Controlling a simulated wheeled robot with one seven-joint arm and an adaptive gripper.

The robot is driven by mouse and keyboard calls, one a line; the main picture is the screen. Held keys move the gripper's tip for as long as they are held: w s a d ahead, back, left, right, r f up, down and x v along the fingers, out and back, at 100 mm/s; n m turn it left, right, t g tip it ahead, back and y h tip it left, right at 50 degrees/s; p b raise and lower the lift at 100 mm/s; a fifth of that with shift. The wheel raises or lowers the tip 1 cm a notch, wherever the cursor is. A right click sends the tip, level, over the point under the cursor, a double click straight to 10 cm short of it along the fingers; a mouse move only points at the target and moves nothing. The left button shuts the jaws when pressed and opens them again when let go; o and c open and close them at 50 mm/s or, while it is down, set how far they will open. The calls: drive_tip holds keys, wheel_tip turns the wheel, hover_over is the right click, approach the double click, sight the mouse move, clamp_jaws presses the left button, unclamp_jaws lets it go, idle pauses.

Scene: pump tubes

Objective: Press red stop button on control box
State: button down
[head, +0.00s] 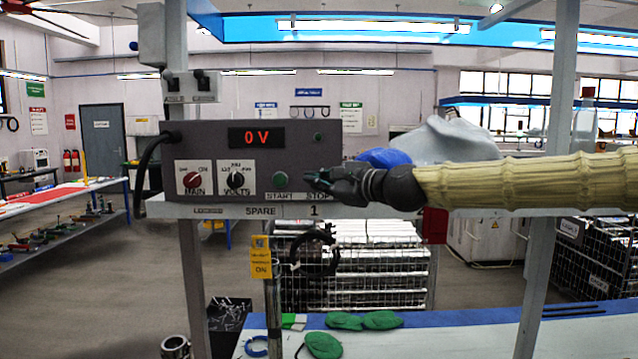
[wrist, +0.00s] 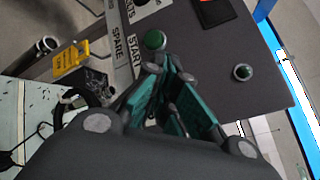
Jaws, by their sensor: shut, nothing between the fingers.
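The grey control box (head: 225,150) stands on a shelf, left of centre in the head view, and its face fills the upper right of the wrist view (wrist: 270,95). Its display (head: 256,137) reads 0 V in red. A green button (head: 281,180) sits above the START label; it also shows in the wrist view (wrist: 155,40). The STOP label (head: 319,196) is partly visible, but the red stop button is hidden by my gripper (head: 312,179). My gripper is shut and empty in front of the box's lower right; its fingers show in the wrist view (wrist: 170,74). Contact cannot be told.
The MAIN knob (head: 194,180) and VOLTS knob (head: 237,180) are left of START. A small green lamp (head: 318,137) is at the upper right. A grey post (head: 552,150) stands behind my arm. A yellow ON tag (head: 261,258) hangs below the shelf. Green pieces (head: 323,345) lie on the lower table.

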drive_tip(key=s, duration=0.4)
idle(0.3)
idle(0.4)
